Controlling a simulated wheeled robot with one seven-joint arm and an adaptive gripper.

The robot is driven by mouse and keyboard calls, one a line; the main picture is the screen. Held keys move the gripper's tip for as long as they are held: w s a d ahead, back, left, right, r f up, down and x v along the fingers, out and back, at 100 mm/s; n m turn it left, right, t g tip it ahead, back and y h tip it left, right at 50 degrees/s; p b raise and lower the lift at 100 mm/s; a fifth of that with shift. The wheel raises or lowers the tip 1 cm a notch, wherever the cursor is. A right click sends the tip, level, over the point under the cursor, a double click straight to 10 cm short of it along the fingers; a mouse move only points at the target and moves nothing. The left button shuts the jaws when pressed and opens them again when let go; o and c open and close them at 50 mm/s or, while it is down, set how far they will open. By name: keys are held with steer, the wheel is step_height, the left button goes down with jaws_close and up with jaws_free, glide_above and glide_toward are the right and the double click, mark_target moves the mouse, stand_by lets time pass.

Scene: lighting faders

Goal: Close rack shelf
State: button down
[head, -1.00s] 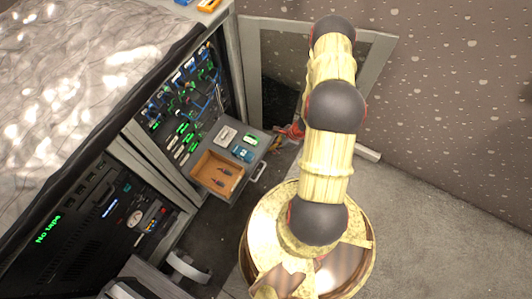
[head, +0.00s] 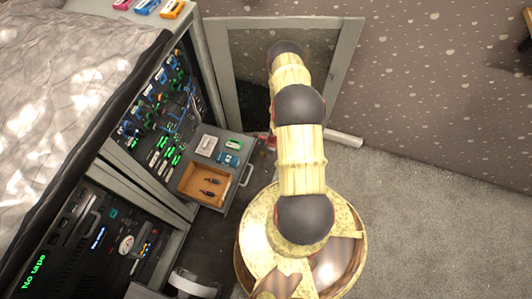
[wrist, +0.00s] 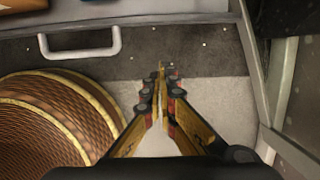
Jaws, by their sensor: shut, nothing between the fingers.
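The rack shelf (head: 233,150) is pulled out of the rack like a drawer. It carries a wooden box and several small devices. Its white handle (head: 247,175) sits on the front face and also shows in the wrist view (wrist: 80,52), left of the fingers. My gripper (wrist: 161,70) is shut and empty. In the wrist view its tips are in front of the shelf's front edge (wrist: 180,20), to the right of the handle and apart from it. In the head view my arm hides most of the gripper by the shelf's far front corner.
A framed glass door (head: 352,85) stands open behind my arm; its frame (wrist: 255,75) runs close along the right of the wrist view. A black tape unit (head: 100,250) fills the lower rack. A grey curved piece (head: 190,283) juts out in front. Carpet (head: 430,220) at right is clear.

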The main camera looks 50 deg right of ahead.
mark_target(247, 149)
steer(key=w, duration=0.1)
steer(key=w+a+f+b, duration=0.1)
steer(key=w+f, duration=0.1)
steer(key=w, duration=0.1)
steer(key=shift+w+a+f+b, duration=0.1)
steer(key=shift+a+b, duration=0.25)
steer(key=shift+b, duration=0.05)
steer(key=shift+w, duration=0.1)
